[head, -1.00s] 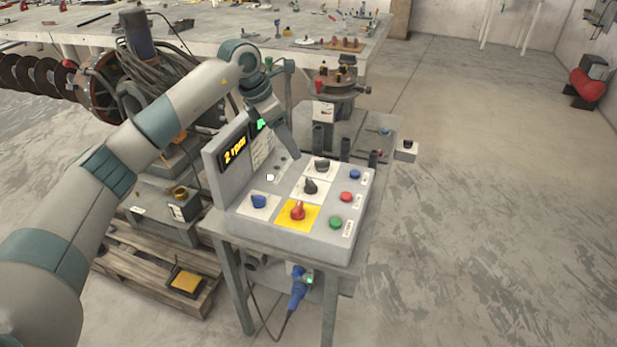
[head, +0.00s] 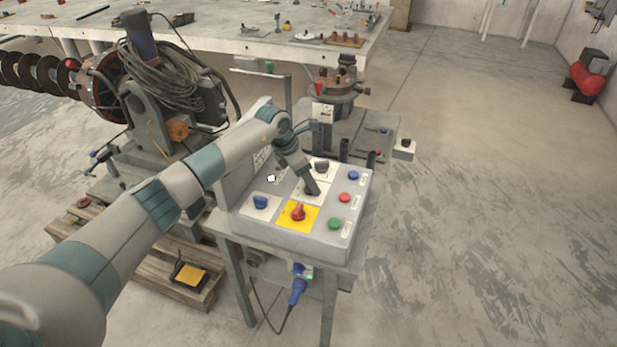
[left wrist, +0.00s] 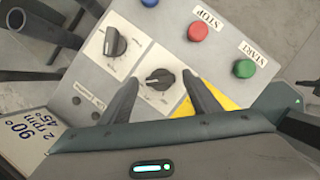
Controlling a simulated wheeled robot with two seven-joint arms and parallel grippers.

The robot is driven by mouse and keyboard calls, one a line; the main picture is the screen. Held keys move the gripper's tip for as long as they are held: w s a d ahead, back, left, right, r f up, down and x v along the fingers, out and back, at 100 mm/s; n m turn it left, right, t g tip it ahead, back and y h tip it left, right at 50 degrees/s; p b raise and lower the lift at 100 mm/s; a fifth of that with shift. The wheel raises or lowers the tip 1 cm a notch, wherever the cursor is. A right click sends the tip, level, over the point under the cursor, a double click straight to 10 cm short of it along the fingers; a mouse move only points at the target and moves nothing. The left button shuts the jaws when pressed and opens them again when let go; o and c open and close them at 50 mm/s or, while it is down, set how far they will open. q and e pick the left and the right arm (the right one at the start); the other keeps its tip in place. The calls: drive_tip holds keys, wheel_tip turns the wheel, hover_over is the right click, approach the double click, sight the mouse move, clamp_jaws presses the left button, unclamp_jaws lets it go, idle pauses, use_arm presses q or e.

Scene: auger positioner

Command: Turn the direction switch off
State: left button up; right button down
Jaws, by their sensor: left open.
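A grey control box (head: 290,240) carries several switches. A middle black knob (left wrist: 160,79) on a white plate lies between the tips of my left gripper (left wrist: 160,76) in the left wrist view, pointer roughly sideways there. My left gripper (head: 312,190) is open, its fingers either side of that knob; I cannot tell whether they touch it. In the head view the gripper mostly hides this knob. Another black knob (head: 322,166) sits behind it and also shows in the left wrist view (left wrist: 115,43). Labels are too small to tell which is the direction switch.
A blue knob (head: 261,202) and a red knob (head: 298,212) on a yellow plate sit close by. Blue (head: 353,175), red (head: 345,197) and green (head: 334,224) buttons line the right side.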

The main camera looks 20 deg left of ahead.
use_arm(q)
drive_tip(key=shift+f, duration=0.25)
drive_tip(key=shift+c, duration=0.6)
drive_tip(key=c, duration=1)
drive_tip(key=shift+o, duration=0.2)
drive_tip(key=shift+n, duration=0.5)
drive_tip(key=n+t+y+b, duration=0.1)
drive_tip(key=n, duration=0.2)
drive_tip(key=shift+d, duration=0.2)
drive_tip(key=n+y+b, duration=0.1)
drive_tip(key=n+b, duration=0.1)
drive_tip(key=n, duration=0.1)
drive_tip(key=shift+d+t, duration=0.1)
drive_tip(key=shift+t, duration=0.2)
drive_tip(key=shift+n+y+b, duration=0.35)
drive_tip(key=shift+n+y, duration=0.15)
drive_tip(key=shift+n, duration=0.4)
